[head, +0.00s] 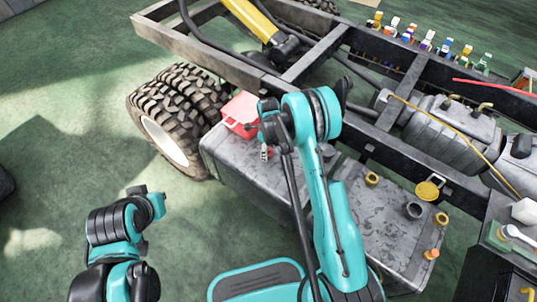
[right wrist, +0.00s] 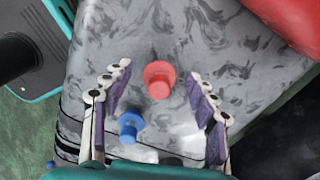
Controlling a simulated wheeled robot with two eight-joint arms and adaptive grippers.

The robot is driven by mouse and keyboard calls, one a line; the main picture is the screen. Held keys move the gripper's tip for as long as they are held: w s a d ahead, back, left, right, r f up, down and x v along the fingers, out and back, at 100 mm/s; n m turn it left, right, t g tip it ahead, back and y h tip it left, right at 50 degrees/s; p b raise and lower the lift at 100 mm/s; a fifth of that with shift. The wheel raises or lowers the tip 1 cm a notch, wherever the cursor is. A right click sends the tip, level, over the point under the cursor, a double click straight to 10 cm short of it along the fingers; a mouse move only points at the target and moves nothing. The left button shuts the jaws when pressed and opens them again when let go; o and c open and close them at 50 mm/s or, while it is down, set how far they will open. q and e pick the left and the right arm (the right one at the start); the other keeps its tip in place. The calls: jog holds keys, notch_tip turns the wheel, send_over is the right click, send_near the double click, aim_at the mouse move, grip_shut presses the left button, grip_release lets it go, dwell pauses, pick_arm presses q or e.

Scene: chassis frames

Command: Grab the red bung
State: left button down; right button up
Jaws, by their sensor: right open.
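The red bung (right wrist: 159,80) stands on the mottled grey metal top in the right wrist view. It is round, with a wider flange and a narrower knob. My right gripper (right wrist: 157,74) is open, its purple-padded fingers on either side of the bung, with visible gaps to both. A blue bung (right wrist: 130,125) is close by, nearer the left finger. In the head view my right gripper (head: 265,152) is small over the grey tank (head: 228,150), and I cannot make out the red bung there. My left arm is at lower left, but its gripper does not show.
A red box (head: 241,113) sits on the tank's far edge, and a red object fills the top right corner of the wrist view (right wrist: 295,18). A tyre (head: 175,105) and dark chassis rails (head: 215,62) border the tank. Another grey tank (head: 385,215) with caps stands at right.

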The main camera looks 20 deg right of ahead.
jog(key=shift+r, duration=0.15)
jog(key=c, duration=1.1)
jog(key=shift+c, duration=0.2)
jog(key=shift+r, duration=0.1)
